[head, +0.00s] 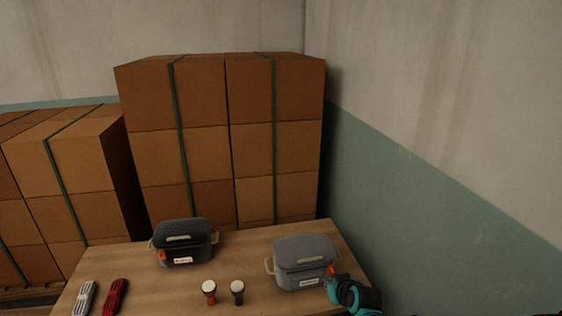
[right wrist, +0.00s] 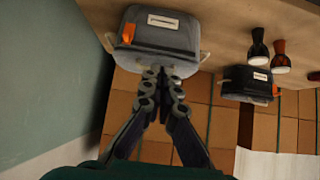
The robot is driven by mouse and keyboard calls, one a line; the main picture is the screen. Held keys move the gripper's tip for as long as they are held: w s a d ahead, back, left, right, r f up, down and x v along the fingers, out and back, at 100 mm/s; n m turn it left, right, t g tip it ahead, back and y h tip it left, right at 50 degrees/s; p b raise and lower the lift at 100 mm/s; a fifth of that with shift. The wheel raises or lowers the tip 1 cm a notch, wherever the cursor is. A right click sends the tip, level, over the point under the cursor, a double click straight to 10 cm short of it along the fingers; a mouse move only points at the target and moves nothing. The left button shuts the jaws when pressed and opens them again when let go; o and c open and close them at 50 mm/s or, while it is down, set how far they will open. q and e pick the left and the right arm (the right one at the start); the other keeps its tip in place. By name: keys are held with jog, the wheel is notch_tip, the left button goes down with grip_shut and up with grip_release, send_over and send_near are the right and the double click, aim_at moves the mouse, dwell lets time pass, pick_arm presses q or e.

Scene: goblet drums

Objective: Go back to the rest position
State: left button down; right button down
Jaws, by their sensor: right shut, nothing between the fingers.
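My right gripper (head: 335,284) is at the front right corner of the grey lidded case (head: 303,262), at the table's right side. In the right wrist view its fingers (right wrist: 161,74) are together with nothing between them, close to the grey case (right wrist: 157,38); I cannot tell whether they touch it. Two small goblet drums stand upright on the table, one orange (head: 209,292) and one dark (head: 237,293), both with pale heads. They also show in the right wrist view, the dark drum (right wrist: 258,50) and the orange drum (right wrist: 280,60). My left gripper is not in view.
A black lidded case (head: 183,243) stands at the table's back left. A silver (head: 84,298) and a red (head: 116,296) object lie at the front left. Stacked cartons (head: 180,155) rise behind the wooden table (head: 240,250). A wall (head: 430,220) is at the right.

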jog(key=s+d+r+m+g+h, duration=0.1)
jog(key=s+r, duration=0.3)
jog(key=s, duration=1)
jog(key=s+r+m+g+h, duration=0.1)
jog(key=s+r, duration=0.3)
jog(key=s, duration=0.9)
jog(key=shift+s+d+g, duration=0.35)
jog(key=shift+d+g, duration=0.05)
